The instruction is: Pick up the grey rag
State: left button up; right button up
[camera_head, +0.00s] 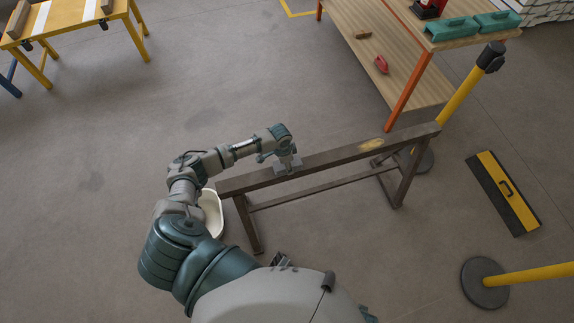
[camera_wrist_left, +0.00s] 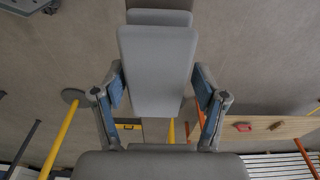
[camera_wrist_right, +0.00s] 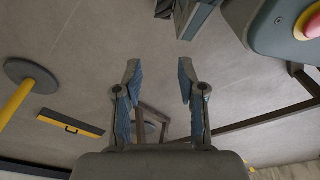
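The grey rag (camera_head: 280,169) lies over the top beam of a brown metal frame (camera_head: 330,157) in the head view. My left gripper (camera_head: 287,156) is right above it and hides part of it. In the left wrist view the rag (camera_wrist_left: 158,65) shows as a smooth grey shape with rounded corners. The fingers of the left gripper (camera_wrist_left: 160,85) stand wide apart on either side of the rag; I cannot tell whether they touch it. My right gripper (camera_wrist_right: 159,75) is open and empty in the right wrist view, with only floor between its fingertips.
A white bin (camera_head: 213,213) stands on the floor by the frame's left end, partly behind my arm. A yellow patch (camera_head: 370,145) marks the beam. A wooden shelf table (camera_head: 405,50) stands behind.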

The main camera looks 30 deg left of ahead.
pick_arm(q)
jog(key=shift+d, duration=0.15)
jog(key=c, duration=0.7)
pick_arm(e)
jog(key=shift+d, duration=0.15)
pick_arm(q)
jog(key=shift+r, duration=0.1)
jog(key=shift+r, duration=0.75)
notch_tip(320, 180, up, 2)
jog(key=shift+r+p, duration=0.15)
jog(key=shift+p, duration=0.3)
jog(key=s+d, duration=0.1)
jog(key=s, duration=0.4)
jog(key=s+d+p, duration=0.1)
jog(key=s+d, duration=0.1)
jog(key=s, duration=0.3)
jog(key=s+d+r+p, duration=0.1)
jog(key=s+d, duration=0.1)
jog(key=s, duration=0.3)
pick_arm(e)
jog(key=s+d+f, duration=0.1)
jog(key=s+f, duration=0.3)
jog(key=s, duration=0.2)
jog(key=shift+s+f, duration=0.25)
jog(key=shift+f, duration=0.05)
